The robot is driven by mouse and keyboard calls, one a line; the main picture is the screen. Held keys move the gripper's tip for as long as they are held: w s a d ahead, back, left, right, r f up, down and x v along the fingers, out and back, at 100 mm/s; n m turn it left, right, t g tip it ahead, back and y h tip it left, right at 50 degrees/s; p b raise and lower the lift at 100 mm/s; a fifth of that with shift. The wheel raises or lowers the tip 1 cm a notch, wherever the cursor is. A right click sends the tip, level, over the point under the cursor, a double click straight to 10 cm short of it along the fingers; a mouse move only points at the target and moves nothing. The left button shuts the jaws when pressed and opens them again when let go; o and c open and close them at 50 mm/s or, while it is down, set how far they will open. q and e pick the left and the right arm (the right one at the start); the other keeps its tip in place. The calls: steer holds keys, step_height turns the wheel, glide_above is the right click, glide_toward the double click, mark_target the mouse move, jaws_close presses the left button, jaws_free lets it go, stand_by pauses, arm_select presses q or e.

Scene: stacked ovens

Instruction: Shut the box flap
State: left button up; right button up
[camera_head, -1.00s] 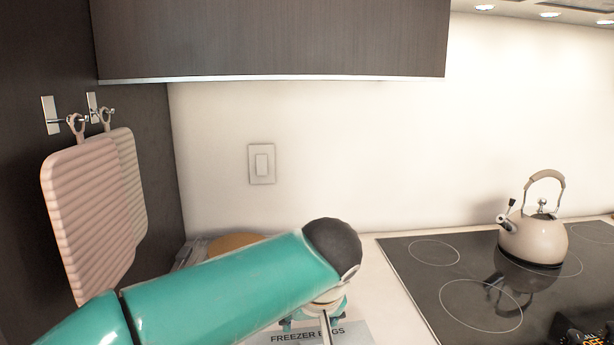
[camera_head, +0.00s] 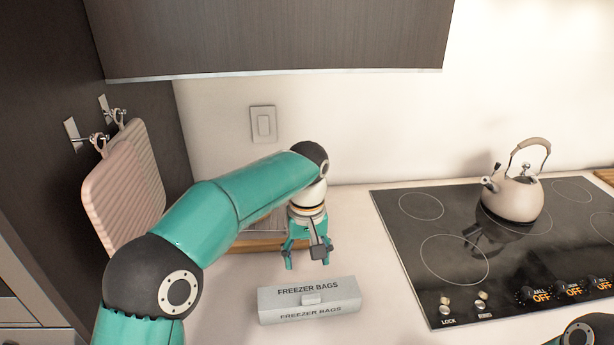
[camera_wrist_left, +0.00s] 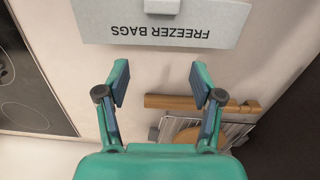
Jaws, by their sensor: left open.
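The grey freezer bags box (camera_head: 308,312) lies on the counter, with lettering on its upper panel and front. Its lettered flap (camera_head: 335,287) has a small tab at the middle of its front edge. I cannot tell whether the flap is fully down. My left gripper (camera_head: 306,260) is open and empty, pointing down behind the box. In the left wrist view, the lettered panel (camera_wrist_left: 205,22) is at the top, upside down, beyond the open fingertips of the gripper (camera_wrist_left: 160,82), with bare counter between. My right gripper is out of view.
A wooden board and a rack (camera_head: 262,225) lie behind my left gripper; they also show in the wrist view (camera_wrist_left: 190,104). A cooktop (camera_head: 440,285) with a kettle (camera_head: 514,200) is to the right. Ribbed boards (camera_head: 122,195) hang at left. Counter around the box is clear.

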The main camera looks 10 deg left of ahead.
arm_select(q)
step_height(320, 180, up, 15)
steer(key=p, duration=0.5)
steer(key=shift+r, duration=0.15)
steer(key=shift+s, duration=0.1)
